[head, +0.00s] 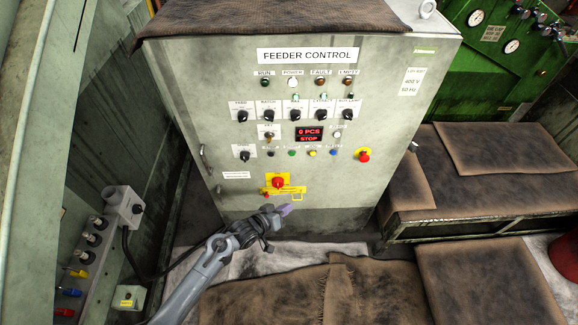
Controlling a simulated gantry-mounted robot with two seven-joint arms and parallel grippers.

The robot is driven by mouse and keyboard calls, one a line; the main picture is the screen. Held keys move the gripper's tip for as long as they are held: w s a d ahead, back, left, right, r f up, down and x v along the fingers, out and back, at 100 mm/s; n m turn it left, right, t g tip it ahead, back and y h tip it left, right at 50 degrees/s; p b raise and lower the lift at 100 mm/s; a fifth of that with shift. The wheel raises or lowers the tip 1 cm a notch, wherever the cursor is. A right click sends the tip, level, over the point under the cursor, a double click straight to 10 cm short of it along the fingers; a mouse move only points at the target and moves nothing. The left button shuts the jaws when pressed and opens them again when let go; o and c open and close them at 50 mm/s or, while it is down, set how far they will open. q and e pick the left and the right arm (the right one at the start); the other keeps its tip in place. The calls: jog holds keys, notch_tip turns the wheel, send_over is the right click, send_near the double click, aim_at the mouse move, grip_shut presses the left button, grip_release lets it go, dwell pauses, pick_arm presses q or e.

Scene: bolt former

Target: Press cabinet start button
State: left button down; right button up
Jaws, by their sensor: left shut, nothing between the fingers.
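The grey feeder control cabinet (236,75) stands upright in the middle of the head view. Its front has a row of small buttons, among them a green one (292,153), a yellow one (312,153) and a blue one (333,153); their labels are too small to read. A red display (309,134) reads "0 PCS STOP". My left gripper (286,210) is shut and empty, in front of the lower cabinet, below the button row and the red main switch (278,182). I cannot tell how far it is from the cabinet face. My right gripper is out of view.
Several black selector knobs are above. A bench with brown mats (505,160) stands at right. A grey panel with cables (100,235) is at left. Brown mats (370,290) cover the floor.

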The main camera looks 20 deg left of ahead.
aim_at(292, 154)
pick_arm(q)
jog(key=w+a+r+t+b, duration=0.1)
jog(key=w+r+t+b, duration=0.1)
jog(key=w+b, duration=0.3)
jog(key=shift+w+a+r+b, duration=0.15)
jog(key=shift+w+r+b, duration=0.3)
jog(key=shift+w, duration=1.45)
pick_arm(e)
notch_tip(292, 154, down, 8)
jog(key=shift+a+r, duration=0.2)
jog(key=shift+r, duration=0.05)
pick_arm(q)
jog(key=w+a+b, duration=0.3)
jog(key=w+b, duration=0.4)
jog(key=w, duration=0.1)
jog(key=shift+a+b, duration=0.2)
jog(key=shift+b, duration=0.1)
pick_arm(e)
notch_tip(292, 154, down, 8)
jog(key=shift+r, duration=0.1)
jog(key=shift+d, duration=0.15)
